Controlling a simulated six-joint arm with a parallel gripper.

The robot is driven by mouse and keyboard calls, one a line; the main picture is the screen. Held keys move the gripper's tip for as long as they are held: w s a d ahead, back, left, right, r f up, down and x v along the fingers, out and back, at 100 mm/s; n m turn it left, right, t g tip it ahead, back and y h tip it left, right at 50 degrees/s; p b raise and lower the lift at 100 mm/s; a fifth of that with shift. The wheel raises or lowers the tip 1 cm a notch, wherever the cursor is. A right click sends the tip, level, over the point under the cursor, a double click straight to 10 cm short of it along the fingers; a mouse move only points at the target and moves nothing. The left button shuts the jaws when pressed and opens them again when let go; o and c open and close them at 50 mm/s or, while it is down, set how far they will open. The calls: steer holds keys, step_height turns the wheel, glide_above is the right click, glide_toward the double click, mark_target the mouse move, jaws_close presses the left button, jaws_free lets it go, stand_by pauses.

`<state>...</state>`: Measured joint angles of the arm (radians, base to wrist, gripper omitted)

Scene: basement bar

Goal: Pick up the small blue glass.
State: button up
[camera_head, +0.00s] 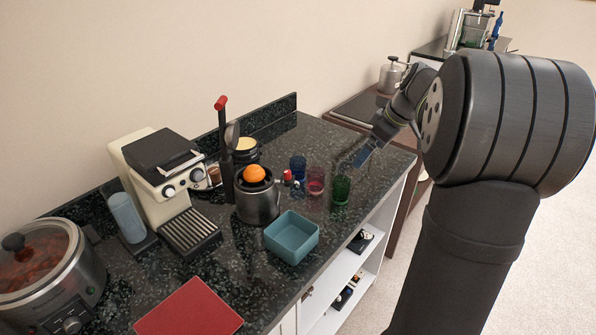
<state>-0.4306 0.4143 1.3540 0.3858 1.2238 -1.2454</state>
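The small blue glass (298,167) stands upright on the dark speckled counter, behind and left of a red glass (316,182) and a green glass (341,190). My gripper (361,157) is at the end of my arm, right of the blue glass and apart from it in the picture. It points down and left over the right end of the counter. Its fingers are small and dark here, and I cannot see whether they are open or shut.
A juicer with an orange (255,174), a teal square bowl (292,239), a coffee machine (163,178), a slow cooker (45,275) and a red board (189,312) occupy the counter. Small red-topped items (288,177) stand close by the blue glass. The counter's right end (385,172) is clear.

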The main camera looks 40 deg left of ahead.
steer(key=c, duration=0.6)
steer(key=shift+a, duration=0.1)
steer(key=m+t, duration=0.1)
steer(key=m, duration=0.2)
glide_above(298, 163)
steer(key=s+d, duration=0.3)
step_height(298, 163, down, 10)
steer(key=shift+s+d, duration=0.1)
steer(key=shift+d, duration=0.05)
steer(key=shift+w+x, duration=0.25)
steer(key=shift+x, duration=1.2)
steer(key=shift+w+x, duration=0.2)
steer(key=shift+x, duration=1.25)
